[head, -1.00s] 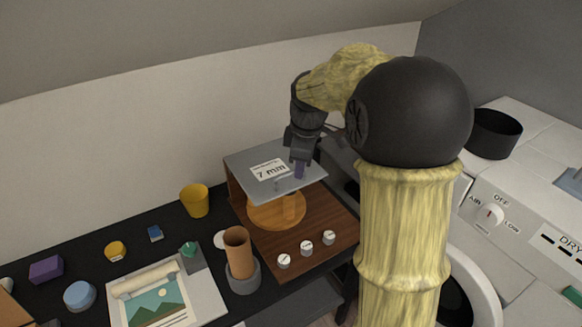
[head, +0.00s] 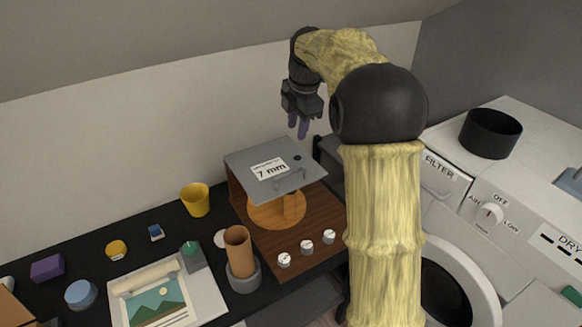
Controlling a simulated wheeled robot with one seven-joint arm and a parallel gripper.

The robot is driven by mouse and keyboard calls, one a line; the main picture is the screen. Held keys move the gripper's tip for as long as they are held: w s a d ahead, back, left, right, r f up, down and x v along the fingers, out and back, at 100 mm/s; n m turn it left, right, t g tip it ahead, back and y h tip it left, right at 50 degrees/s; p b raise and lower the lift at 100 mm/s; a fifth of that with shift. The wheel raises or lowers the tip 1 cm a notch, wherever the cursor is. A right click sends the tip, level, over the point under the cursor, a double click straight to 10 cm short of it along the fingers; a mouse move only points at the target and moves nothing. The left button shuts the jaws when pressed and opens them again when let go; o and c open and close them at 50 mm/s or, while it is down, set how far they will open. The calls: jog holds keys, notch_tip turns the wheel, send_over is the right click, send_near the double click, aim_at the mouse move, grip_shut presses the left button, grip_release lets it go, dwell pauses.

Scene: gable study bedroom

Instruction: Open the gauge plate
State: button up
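The gauge plate (head: 238,163) is a flat grey sheet with a white "7 mm" label. It stands over a round orange wooden piece (head: 263,214) on a brown wooden base (head: 300,223), with a gap between. A dark round spot and a small bracket-like part show on the plate's right half. My gripper (head: 298,130) is above the plate's back right side, clear of it, with its purple fingers pointing down. The fingers look a little apart with nothing between them. The plate's far edge is partly hard to make out against the dark parts behind.
Three white knobs (head: 307,247) sit on the base's front. A brown cup (head: 239,252) in a grey holder, a yellow cup (head: 195,200) and a picture board (head: 203,290) stand to the left. A white machine (head: 475,225) with a black bowl (head: 490,134) is at right.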

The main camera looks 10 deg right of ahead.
aim_at(291, 174)
jog(key=w+f, duration=0.1)
jog(key=f, duration=0.4)
jog(key=w+f+p, duration=0.1)
jog(key=f, duration=0.4)
jog(key=w+a+f, duration=0.1)
jog(key=f, duration=0.5)
jog(key=shift+p, duration=0.3)
jog(key=shift+c, duration=0.2)
grip_shut()
